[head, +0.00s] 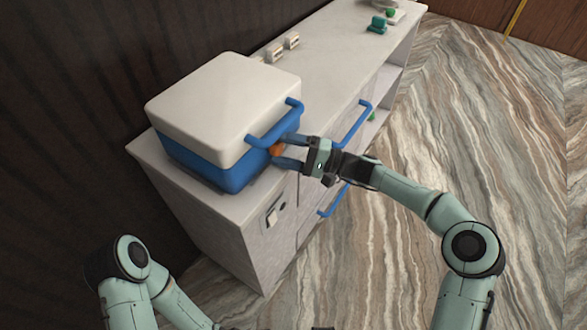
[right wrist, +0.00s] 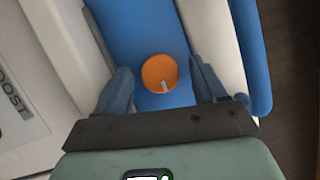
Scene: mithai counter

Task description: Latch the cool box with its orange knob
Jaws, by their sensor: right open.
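The cool box (head: 207,165) stands on the counter at left in the head view, with a blue body and a white lid (head: 215,105) that lies closed. A blue handle (head: 262,135) sticks out from the lid's front. The orange knob (head: 277,149) is on the blue front below the handle. In the right wrist view the knob (right wrist: 160,73) is round with a pale mark pointing down. My right gripper (head: 282,152) is open, its fingers on either side of the knob, with gaps visible in the wrist view. My left arm shows at lower left; its gripper is not visible.
The pale counter (head: 330,50) runs to the back right, with blue handles (head: 352,125) on its front. Small white blocks (head: 283,47) and green-topped items (head: 378,24) stand further along it. A dark wall (head: 90,60) rises behind the box. The floor at right is open.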

